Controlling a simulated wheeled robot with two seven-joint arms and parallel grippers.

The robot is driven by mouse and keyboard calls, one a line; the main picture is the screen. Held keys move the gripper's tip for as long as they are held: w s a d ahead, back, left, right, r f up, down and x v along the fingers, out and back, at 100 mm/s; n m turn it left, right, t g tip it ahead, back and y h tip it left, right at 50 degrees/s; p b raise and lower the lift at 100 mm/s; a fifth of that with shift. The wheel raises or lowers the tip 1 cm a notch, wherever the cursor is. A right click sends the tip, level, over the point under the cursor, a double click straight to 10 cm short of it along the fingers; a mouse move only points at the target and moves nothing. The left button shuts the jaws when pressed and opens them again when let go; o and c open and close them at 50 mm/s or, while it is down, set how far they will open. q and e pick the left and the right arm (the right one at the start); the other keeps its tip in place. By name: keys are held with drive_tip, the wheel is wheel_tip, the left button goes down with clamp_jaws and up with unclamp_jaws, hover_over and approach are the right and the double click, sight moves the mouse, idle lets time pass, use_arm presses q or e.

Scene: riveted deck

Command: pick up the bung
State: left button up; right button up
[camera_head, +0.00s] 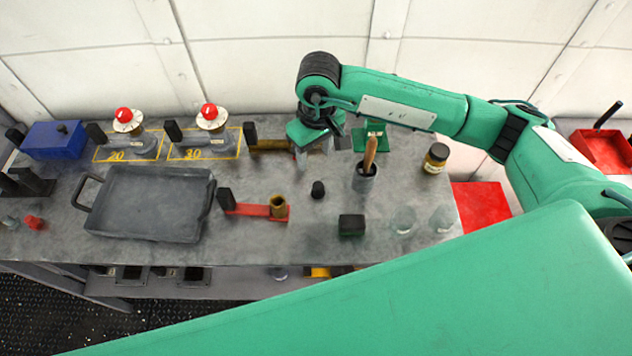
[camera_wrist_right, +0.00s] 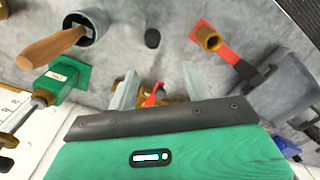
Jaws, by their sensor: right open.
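A small black stopper, which looks like the bung (camera_head: 318,189), stands on the grey bench in front of my right gripper. It also shows in the right wrist view (camera_wrist_right: 152,38), beyond the fingertips and apart from them. My right gripper (camera_head: 316,146) is over the back of the bench, its two pale fingers spread apart. In the right wrist view the fingers (camera_wrist_right: 160,86) show a red and brass-coloured item in the gap beyond them; I cannot tell its distance. Nothing appears held. My left gripper is not in view.
A grey cup with a wooden-handled tool (camera_head: 366,180) stands right of the bung. A red holder with a brass cup (camera_head: 258,210) lies left of it, a dark block (camera_head: 352,225) in front. A grey tray (camera_head: 150,210), glass vessels (camera_head: 405,220) and a jar (camera_head: 436,158) stand farther out.

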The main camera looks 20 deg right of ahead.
drive_tip(key=p, duration=0.3)
hover_over(318, 185)
drive_tip(key=shift+h, duration=0.3)
wheel_tip(318, 185, down, 8)
drive_tip(key=shift+w+f, duration=0.1)
drive_tip(key=shift+w, duration=0.05)
drive_tip(key=shift+f+p, duration=0.4)
drive_tip(key=shift+p, duration=0.1)
wheel_tip(318, 185, down, 4)
drive_tip(key=shift+r+p, duration=0.1)
drive_tip(key=shift+p, duration=1.1)
drive_tip(key=shift+f, duration=0.4)
drive_tip(key=shift+c, duration=0.4)
drive_tip(key=c, duration=1)
